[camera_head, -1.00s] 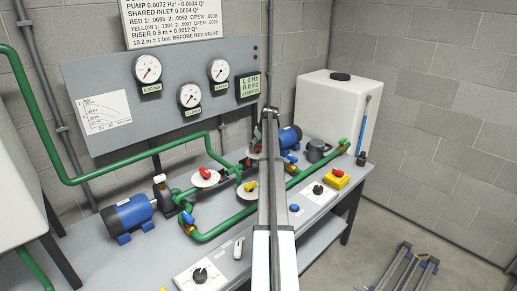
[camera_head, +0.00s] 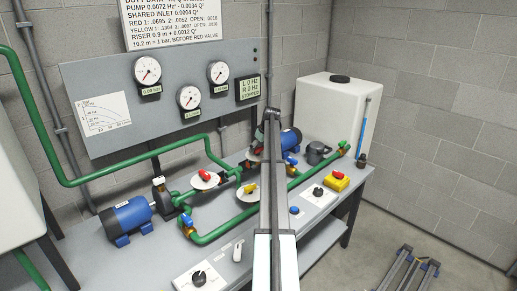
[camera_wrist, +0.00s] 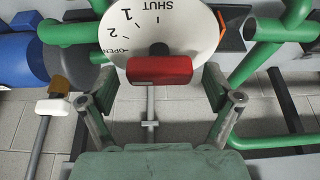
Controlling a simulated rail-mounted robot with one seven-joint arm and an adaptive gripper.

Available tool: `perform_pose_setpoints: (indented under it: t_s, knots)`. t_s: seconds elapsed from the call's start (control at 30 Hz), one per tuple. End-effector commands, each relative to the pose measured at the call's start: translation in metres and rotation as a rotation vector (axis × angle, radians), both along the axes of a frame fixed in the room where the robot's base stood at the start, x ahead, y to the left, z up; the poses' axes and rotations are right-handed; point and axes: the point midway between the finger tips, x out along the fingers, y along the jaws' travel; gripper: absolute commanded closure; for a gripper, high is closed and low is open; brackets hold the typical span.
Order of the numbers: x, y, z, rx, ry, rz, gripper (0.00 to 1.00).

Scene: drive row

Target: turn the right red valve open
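In the wrist view a red valve handle (camera_wrist: 160,70) sits in front of a white dial (camera_wrist: 190,35) marked SHUT at the top and OPEN at the left. The handle lies crosswise in the picture. My gripper (camera_wrist: 158,84) is open, with one finger on each side of the handle and visible gaps to both. It does not appear to touch the handle. In the head view my arm largely hides this valve and my gripper. Another red valve (camera_head: 205,175), on a white dial, shows to the left of my arm.
Green pipes (camera_head: 215,232) run around the valves. A yellow valve (camera_head: 250,188) is close beside my arm. A blue pump motor (camera_head: 128,216) stands at left and another (camera_head: 290,140) behind my arm. Gauges (camera_head: 190,97) hang on the back panel. A white tank (camera_head: 335,105) stands at the right.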

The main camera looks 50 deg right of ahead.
Motion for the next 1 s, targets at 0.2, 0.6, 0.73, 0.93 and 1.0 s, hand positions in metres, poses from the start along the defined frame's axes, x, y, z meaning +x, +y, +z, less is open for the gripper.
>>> perform_pose_setpoints:
  t_s: [0.2, 0.6, 0.73, 0.93, 1.0]
  knots:
    - [0.0, 0.0, 0.001, 0.0, -0.002, -0.002, 0.06]
    - [-0.011, 0.002, 0.031, -0.002, -0.004, -0.003, 0.06]
    - [-0.021, 0.003, 0.054, -0.002, -0.003, -0.003, 0.06]
    - [-0.035, 0.005, 0.088, -0.002, -0.003, -0.003, 0.06]
    - [-0.039, 0.005, 0.096, -0.002, -0.003, -0.003, 0.06]
